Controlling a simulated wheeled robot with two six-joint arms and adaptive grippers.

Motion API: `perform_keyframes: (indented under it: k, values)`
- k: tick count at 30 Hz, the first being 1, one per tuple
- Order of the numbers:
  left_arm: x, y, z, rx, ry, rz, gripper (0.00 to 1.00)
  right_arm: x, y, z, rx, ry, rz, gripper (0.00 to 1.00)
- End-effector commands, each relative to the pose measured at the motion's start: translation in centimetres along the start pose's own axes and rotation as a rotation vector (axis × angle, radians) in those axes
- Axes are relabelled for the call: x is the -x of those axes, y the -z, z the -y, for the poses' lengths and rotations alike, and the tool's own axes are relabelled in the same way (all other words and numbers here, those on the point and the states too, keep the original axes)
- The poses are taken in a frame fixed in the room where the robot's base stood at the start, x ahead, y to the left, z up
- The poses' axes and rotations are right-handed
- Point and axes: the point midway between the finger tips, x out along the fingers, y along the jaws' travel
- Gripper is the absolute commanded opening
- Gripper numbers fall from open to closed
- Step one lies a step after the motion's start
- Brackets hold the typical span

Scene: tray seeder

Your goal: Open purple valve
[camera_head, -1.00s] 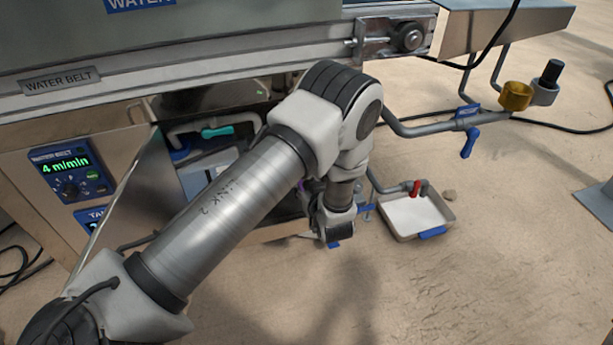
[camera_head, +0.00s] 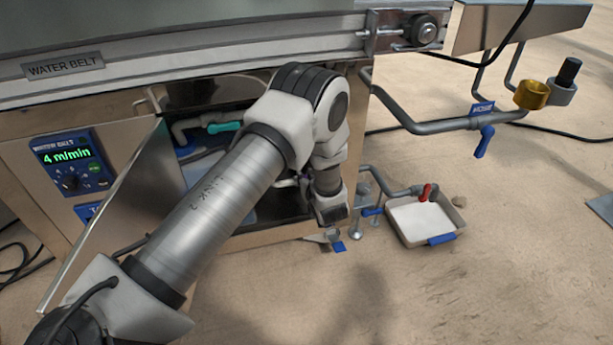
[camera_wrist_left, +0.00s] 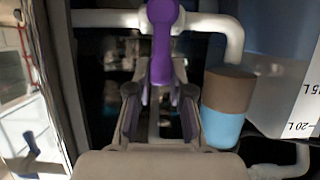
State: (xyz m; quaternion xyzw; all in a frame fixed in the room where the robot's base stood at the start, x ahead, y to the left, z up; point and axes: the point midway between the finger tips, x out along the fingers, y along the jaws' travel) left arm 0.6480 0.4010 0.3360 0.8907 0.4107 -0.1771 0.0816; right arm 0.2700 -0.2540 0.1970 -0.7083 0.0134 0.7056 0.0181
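The purple valve (camera_wrist_left: 162,38) shows in the left wrist view as an upright purple handle on a white pipe (camera_wrist_left: 212,22). My left gripper (camera_wrist_left: 160,94) points at it. The fingers stand apart, one on each side of the handle's lower end, with gaps visible. I cannot tell whether either finger touches it. In the head view my left arm reaches into the open cabinet under the water belt and hides the fingertips and the purple valve. My right gripper is in neither view.
A teal valve (camera_head: 223,127) sits on a pipe in the cabinet. The open metal door (camera_head: 105,215) stands left of my arm. A red valve (camera_head: 427,192) is above a white-filled tray (camera_head: 447,237). A blue valve (camera_head: 484,141) hangs at right. A brown-and-blue cylinder (camera_wrist_left: 226,105) stands close right of the gripper.

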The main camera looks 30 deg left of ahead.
Motion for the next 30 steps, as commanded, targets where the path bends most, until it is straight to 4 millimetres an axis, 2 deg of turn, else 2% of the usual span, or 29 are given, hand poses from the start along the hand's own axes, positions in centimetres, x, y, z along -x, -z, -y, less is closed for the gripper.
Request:
perform_keyframes:
  k: [14, 30]
  values:
    - [0.1, 0.1, 0.7, 0.09, -0.036, 0.002, 0.0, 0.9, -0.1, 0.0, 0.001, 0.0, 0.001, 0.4]
    - [-0.3, -0.9, 3.4, 0.512, -0.21, 0.004, 0.0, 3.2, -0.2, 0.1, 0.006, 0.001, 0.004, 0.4]
